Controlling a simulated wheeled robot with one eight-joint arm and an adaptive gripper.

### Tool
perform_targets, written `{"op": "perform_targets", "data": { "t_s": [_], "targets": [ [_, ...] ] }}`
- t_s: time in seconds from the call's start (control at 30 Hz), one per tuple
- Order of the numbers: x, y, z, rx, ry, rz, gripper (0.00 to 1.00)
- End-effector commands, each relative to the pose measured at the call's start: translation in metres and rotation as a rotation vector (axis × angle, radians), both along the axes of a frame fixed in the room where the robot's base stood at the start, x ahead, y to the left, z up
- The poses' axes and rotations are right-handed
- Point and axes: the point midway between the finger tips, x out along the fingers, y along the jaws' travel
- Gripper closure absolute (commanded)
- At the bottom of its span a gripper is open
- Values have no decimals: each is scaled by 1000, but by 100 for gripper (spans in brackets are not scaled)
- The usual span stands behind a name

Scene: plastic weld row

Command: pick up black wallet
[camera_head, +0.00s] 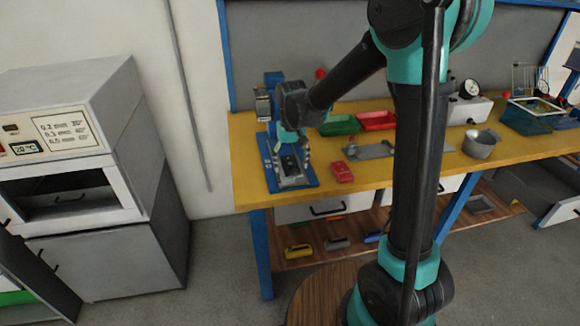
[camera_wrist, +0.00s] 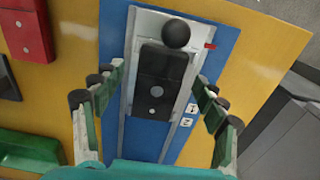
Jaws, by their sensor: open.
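A flat black rectangular piece with grey round spots, which looks like the black wallet (camera_wrist: 151,73), lies on the pale bed of a blue-based machine in the wrist view. It also shows small and dark below my gripper in the head view (camera_head: 289,163). A black ball knob covers its upper end in the wrist view. My gripper (camera_wrist: 156,92) is open, with one finger on each side of the black piece and no contact visible. In the head view my gripper (camera_head: 291,141) is over the machine; the remaining height is hard to judge.
The blue-based machine (camera_head: 312,181) stands at the left end of the yellow table (camera_head: 245,150). A red block (camera_head: 342,171) lies to its right. Green (camera_head: 338,125) and red (camera_head: 377,120) trays stand behind. A metal pot (camera_head: 481,145) is farther right.

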Motion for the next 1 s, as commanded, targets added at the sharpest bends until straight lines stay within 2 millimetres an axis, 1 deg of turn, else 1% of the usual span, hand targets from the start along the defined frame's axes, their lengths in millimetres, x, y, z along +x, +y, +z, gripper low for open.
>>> {"op": "perform_targets", "data": {
  "t_s": [0.17, 0.27, 0.6, 0.63, 0.67, 0.87, 1.0],
  "targets": [
    [0, 0, 0, 0, 0, 0, 28],
    [0, 0, 0, 0, 0, 0, 39],
    [0, 0, 0, 0, 0, 0, 81],
    [0, 0, 0, 0, 0, 0, 81],
    [0, 0, 0, 0, 0, 0, 86],
    [0, 0, 1, 0, 0, 0, 86],
    [0, 0, 6, 0, 0, 0, 86]
  ]
}}
